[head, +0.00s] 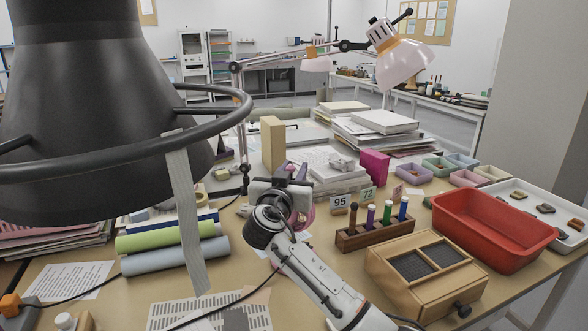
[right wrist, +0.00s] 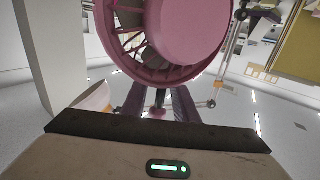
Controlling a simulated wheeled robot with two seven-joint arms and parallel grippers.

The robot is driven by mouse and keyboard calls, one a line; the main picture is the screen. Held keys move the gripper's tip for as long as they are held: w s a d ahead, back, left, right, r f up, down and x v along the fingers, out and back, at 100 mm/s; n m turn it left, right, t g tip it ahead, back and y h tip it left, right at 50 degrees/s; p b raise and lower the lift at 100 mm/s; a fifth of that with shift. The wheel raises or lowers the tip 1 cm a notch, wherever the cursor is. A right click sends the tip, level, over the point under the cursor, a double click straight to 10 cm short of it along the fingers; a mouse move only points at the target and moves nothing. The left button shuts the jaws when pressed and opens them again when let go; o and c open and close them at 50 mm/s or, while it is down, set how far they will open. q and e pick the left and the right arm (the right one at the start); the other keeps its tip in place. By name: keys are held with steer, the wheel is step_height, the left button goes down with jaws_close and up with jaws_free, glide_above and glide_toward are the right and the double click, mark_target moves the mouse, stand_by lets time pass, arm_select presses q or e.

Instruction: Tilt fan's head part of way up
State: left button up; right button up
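The fan is pink, and in the right wrist view its round head (right wrist: 185,35) with a ribbed cage fills the top middle, close up. My right gripper (head: 293,170) is at the fan, in the middle of the table. In the right wrist view its two dark fingers (right wrist: 158,100) stand apart just below the fan's head, with a thin dark piece showing between them. I cannot tell whether they touch the fan. My left gripper is not in view.
Rolled sheets (head: 170,252), a wooden rack of vials (head: 375,232), a wooden box (head: 425,272) and a red tub (head: 490,228) surround my right arm. Paper stacks lie behind.

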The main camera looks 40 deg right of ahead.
steer(key=shift+w+d, duration=0.1)
jaws_close()
steer(key=shift+r, duration=0.25)
stand_by(1.2)
